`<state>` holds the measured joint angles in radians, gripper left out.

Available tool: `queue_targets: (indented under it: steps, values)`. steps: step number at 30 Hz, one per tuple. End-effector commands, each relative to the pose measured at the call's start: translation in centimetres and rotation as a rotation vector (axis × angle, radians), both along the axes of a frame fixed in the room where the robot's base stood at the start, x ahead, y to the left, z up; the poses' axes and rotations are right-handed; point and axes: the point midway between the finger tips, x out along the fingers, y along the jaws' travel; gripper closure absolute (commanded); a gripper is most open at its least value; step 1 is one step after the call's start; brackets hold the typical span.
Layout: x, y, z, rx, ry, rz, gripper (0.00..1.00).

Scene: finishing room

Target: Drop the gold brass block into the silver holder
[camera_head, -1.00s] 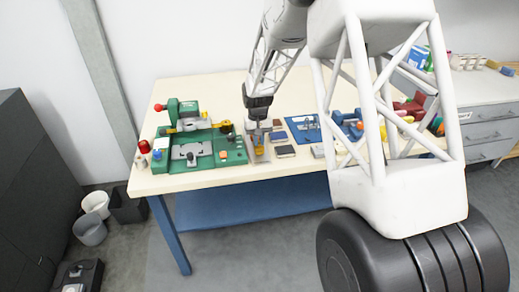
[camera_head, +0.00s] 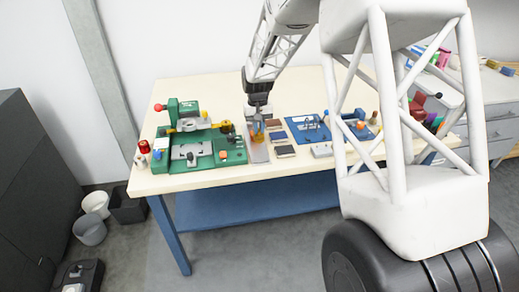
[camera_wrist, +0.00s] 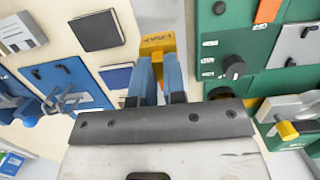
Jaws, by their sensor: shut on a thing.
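My gripper (camera_wrist: 160,65) is shut on the gold brass block (camera_wrist: 157,44), which shows beyond the blue fingertips in the wrist view. In the head view my gripper (camera_head: 257,124) points down, with the block low between its fingers above a narrow grey tray (camera_head: 258,154). Silver-grey fittings show on the green machine (camera_head: 205,158), including a flat plate (camera_head: 186,151), and on the blue board (camera_head: 306,130). I cannot tell which of these is the silver holder. The gap between the block and the tray is hard to judge.
The green machine, with a black knob (camera_wrist: 232,67) in the wrist view, stands close on the left. The light tabletop (camera_head: 210,90) is clear behind. My arm hides part of the right side.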

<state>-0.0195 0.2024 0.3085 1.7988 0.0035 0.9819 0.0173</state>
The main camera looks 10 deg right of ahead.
Motion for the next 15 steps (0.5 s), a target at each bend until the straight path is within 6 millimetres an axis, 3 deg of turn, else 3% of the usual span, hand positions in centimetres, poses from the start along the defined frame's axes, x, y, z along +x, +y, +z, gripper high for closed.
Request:
queue_targets:
  steps: [15]
  values:
    - [0.0, 0.0, 1.6, 0.000, 0.000, 0.000, 1.00]
